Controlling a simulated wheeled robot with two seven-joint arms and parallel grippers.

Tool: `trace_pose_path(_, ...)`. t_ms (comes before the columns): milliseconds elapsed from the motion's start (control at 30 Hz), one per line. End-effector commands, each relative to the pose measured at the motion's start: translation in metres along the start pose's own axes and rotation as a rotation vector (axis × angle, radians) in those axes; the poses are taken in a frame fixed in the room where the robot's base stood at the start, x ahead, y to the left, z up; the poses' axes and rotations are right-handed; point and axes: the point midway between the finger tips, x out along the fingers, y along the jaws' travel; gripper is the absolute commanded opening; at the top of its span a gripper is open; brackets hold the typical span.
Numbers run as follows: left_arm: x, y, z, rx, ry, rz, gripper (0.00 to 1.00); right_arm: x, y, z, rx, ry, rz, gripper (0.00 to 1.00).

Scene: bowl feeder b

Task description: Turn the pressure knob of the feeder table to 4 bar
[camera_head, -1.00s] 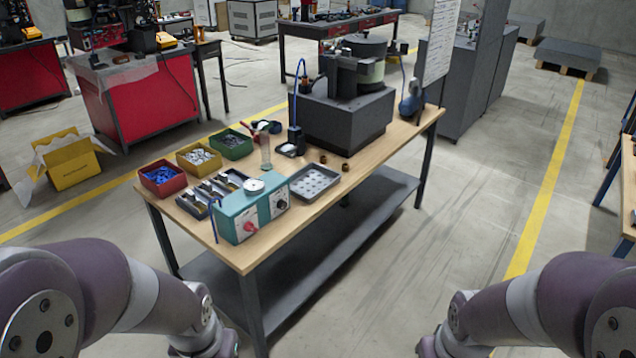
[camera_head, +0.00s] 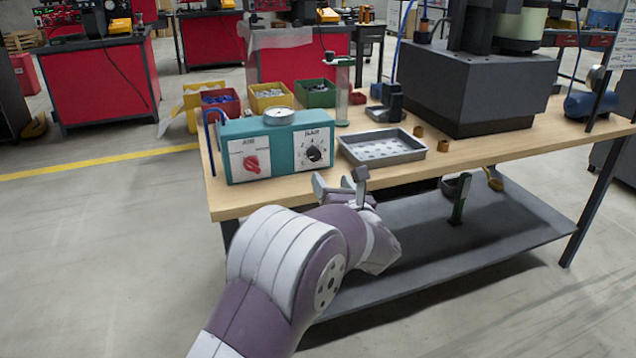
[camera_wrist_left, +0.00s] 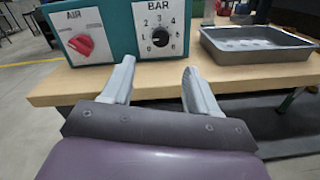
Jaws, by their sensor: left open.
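The teal control box (camera_head: 230,133) stands at the left front of the wooden feeder table (camera_head: 480,153). Its right panel, marked BAR, carries the black pressure knob (camera_head: 314,154) inside a ring of numbers. In the left wrist view the knob (camera_wrist_left: 160,38) is above and just beyond the fingertips; where its mark points is too small to tell. The left panel, marked AIR, has a red knob (camera_head: 251,164). My left gripper (camera_head: 340,180) is open and empty at the table's front edge, below and in front of the BAR panel, touching nothing. The right gripper is not in view.
A round gauge (camera_head: 279,116) sits on the box. Red, yellow and green bins (camera_head: 315,93) stand behind. The large dark feeder base (camera_head: 480,88) fills the table's right.

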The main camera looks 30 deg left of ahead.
Motion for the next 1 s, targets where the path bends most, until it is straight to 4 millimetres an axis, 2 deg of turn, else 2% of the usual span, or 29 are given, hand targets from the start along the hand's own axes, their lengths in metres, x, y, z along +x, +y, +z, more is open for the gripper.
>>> trace_pose_path(200,0.057,0.000,-0.001,0.003,0.000,0.001,0.59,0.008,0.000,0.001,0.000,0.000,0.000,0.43)
trace_pose_path(400,0.098,0.000,0.001,0.005,0.000,-0.002,0.59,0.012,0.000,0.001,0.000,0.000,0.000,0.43)
trace_pose_path(600,0.112,0.000,0.002,0.007,0.000,-0.004,0.59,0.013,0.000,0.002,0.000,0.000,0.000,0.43)
trace_pose_path(833,0.113,-0.001,0.002,0.007,0.000,-0.005,0.59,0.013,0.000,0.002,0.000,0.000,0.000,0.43)
trace_pose_path(867,0.113,-0.001,0.002,0.007,0.000,-0.005,0.56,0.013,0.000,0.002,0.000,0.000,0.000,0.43)
trace_pose_path(1000,0.113,-0.001,0.002,0.007,0.000,-0.005,0.11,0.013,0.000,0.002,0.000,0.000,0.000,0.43)
